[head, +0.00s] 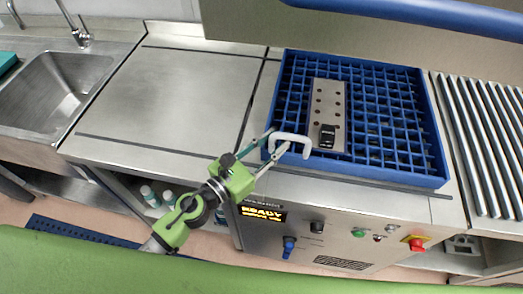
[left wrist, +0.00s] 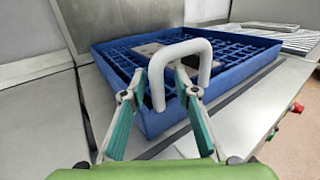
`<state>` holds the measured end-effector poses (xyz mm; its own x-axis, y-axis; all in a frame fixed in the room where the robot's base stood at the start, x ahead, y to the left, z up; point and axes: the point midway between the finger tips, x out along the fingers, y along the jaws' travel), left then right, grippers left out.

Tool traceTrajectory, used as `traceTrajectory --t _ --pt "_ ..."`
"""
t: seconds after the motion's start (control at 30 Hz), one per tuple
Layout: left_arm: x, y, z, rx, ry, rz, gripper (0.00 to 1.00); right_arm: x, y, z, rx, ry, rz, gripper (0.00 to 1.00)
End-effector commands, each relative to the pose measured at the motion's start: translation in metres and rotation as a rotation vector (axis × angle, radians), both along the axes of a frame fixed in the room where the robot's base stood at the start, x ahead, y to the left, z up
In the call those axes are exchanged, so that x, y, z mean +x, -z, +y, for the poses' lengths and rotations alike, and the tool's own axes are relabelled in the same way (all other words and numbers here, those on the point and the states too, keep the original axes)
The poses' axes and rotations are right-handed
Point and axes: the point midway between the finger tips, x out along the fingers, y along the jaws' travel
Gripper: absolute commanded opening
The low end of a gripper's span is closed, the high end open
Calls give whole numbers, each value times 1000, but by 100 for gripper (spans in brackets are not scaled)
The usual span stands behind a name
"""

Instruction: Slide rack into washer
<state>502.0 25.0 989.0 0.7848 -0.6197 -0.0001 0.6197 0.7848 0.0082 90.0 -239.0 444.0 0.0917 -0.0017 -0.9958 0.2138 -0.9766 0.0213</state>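The blue grid rack (head: 400,165) sits over the washer bed below the raised hood, and shows in the left wrist view (left wrist: 240,78). A white U-shaped handle (head: 290,137) stands at its near left corner, and shows large in the left wrist view (left wrist: 181,48). A steel plate with holes (head: 327,100) and a small black piece (head: 327,135) lie in the rack. My left gripper (head: 268,151) is at the handle, with its fingers apart in the left wrist view (left wrist: 162,82). One handle leg appears between the fingertips; contact is unclear. My right gripper is out of view.
A steel counter (head: 170,90) with a sink (head: 65,80) lies clear to the left. A roller conveyor (head: 485,140) is at the right. The blue hood bar (head: 400,14) crosses above. The front panel has a lit READY display (head: 262,213) and a red knob (head: 415,242).

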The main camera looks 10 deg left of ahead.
Motion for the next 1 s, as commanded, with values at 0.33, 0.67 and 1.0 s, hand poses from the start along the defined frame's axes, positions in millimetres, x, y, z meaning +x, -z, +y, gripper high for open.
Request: traceTrajectory --t 0.33,0.67,1.0 --pt "-42 2 32 -1 -2 6 28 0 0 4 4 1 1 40" --pt "-83 1 63 -1 2 3 28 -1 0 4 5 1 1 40" --pt "-92 0 70 -1 3 1 28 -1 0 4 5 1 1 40"
